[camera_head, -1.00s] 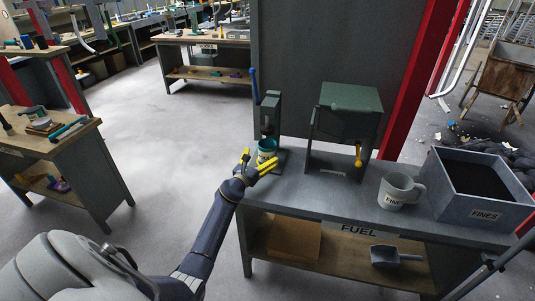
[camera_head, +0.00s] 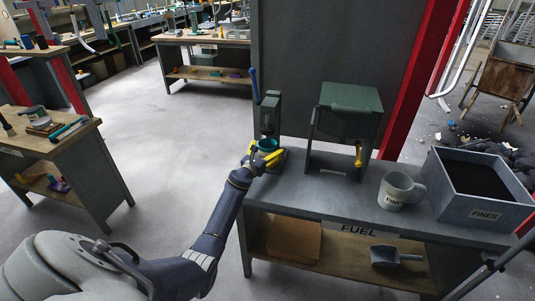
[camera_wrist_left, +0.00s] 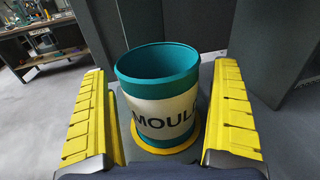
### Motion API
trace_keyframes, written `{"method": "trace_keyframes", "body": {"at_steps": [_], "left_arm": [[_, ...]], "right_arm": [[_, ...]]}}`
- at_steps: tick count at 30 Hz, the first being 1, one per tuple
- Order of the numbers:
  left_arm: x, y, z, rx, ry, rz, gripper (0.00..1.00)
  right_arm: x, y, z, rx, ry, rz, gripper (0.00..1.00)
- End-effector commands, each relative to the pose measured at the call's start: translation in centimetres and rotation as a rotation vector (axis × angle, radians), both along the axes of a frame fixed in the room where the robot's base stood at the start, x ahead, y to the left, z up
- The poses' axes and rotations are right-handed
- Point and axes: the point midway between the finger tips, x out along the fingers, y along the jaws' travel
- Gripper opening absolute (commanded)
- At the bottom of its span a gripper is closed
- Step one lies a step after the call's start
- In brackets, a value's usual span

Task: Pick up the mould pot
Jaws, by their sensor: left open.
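The mould pot is a teal cup with a white band lettered "MOUL", the rest cut off by the curve. It stands upright on a yellow ring in the left wrist view (camera_wrist_left: 158,98). In the head view the pot (camera_head: 267,145) is at the bench's left end, at the foot of a dark green press (camera_head: 268,113). My left gripper (camera_head: 264,155) is open, its yellow fingers on either side of the pot. In the left wrist view the fingers (camera_wrist_left: 160,120) show gaps to the pot on both sides. My right gripper is not in view.
A dark green box-shaped machine (camera_head: 349,110) with a yellow handle stands right of the press. A grey mug (camera_head: 396,190) and a bin labelled FINES (camera_head: 484,208) sit further right on the bench (camera_head: 330,189). A scoop (camera_head: 394,256) lies on the shelf below.

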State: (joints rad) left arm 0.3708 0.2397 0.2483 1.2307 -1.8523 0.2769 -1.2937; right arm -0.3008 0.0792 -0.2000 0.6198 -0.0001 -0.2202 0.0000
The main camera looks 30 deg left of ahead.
Motion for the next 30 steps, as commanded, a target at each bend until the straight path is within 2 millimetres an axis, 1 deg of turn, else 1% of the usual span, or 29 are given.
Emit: {"method": "trace_keyframes", "body": {"at_steps": [1, 2, 15, 18, 30], "left_arm": [[-0.01, -0.01, 0.00, 0.000, 0.000, 0.000, 0.95], [-0.01, -0.01, 0.00, 0.000, 0.000, 0.000, 0.92], [-0.02, -0.01, 0.00, -0.001, 0.000, 0.000, 0.41], [0.00, 0.00, 0.08, -0.001, -0.001, 0.000, 0.32], [0.00, 0.00, 0.34, 0.000, -0.002, -0.001, 0.32]], "right_arm": [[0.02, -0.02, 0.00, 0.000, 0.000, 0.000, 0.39], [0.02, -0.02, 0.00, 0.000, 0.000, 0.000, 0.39], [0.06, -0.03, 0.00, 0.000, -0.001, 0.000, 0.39], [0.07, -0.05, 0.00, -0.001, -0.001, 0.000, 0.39], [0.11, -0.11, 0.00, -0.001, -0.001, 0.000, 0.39]]}}
